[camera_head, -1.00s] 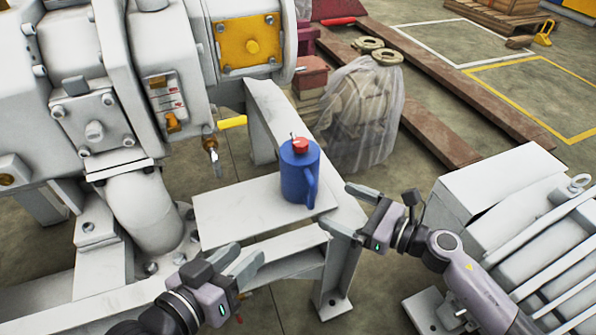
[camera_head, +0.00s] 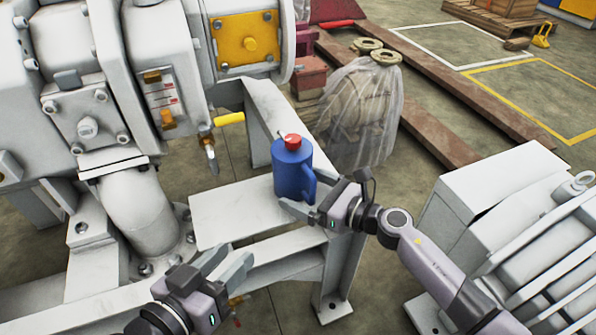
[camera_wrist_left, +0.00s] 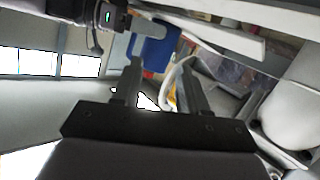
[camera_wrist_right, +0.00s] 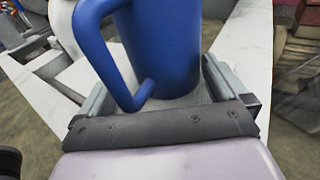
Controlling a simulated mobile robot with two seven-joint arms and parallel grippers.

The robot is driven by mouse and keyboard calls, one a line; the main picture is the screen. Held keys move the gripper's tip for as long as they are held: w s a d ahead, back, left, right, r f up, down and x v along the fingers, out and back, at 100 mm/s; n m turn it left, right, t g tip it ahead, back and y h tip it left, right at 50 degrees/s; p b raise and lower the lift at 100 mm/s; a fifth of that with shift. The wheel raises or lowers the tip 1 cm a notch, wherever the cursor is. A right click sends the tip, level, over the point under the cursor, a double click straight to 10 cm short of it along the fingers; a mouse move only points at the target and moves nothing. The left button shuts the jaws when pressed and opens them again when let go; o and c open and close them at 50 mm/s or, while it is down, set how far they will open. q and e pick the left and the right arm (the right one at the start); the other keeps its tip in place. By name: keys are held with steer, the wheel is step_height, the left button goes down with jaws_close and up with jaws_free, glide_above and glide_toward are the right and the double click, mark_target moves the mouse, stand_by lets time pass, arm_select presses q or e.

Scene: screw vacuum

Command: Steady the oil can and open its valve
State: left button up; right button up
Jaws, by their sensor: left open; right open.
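A blue oil can (camera_head: 290,170) with a red cap (camera_head: 292,141) and a side handle stands upright on the white platform (camera_head: 232,212). A valve with a yellow handle (camera_head: 229,119) sits on the machine, left of the can. My right gripper (camera_head: 308,195) is open at the can's lower right side. In the right wrist view the can (camera_wrist_right: 165,45) and its handle fill the space between the open fingers; whether they touch is not clear. My left gripper (camera_head: 228,262) is open and empty, in front of the platform. The left wrist view shows the can (camera_wrist_left: 153,52) beyond its fingers.
A large white machine (camera_head: 88,128) with a curved pipe stands at left. White ribbed equipment (camera_head: 530,240) is at right. A plastic-wrapped object (camera_head: 362,115) stands behind the can. The platform left of the can is bare.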

steer(key=c, duration=0.7)
arm_select(q)
steer(key=o, duration=0.3)
steer(key=shift+w+r, duration=0.25)
arm_select(e)
steer(key=shift+o, duration=0.2)
arm_select(q)
steer(key=m+h, duration=0.5)
glide_toward(287, 143)
steer(key=shift+t, duration=0.3)
steer(key=x, duration=1.1)
steer(key=shift+f, duration=0.2)
steer(key=c, duration=0.9)
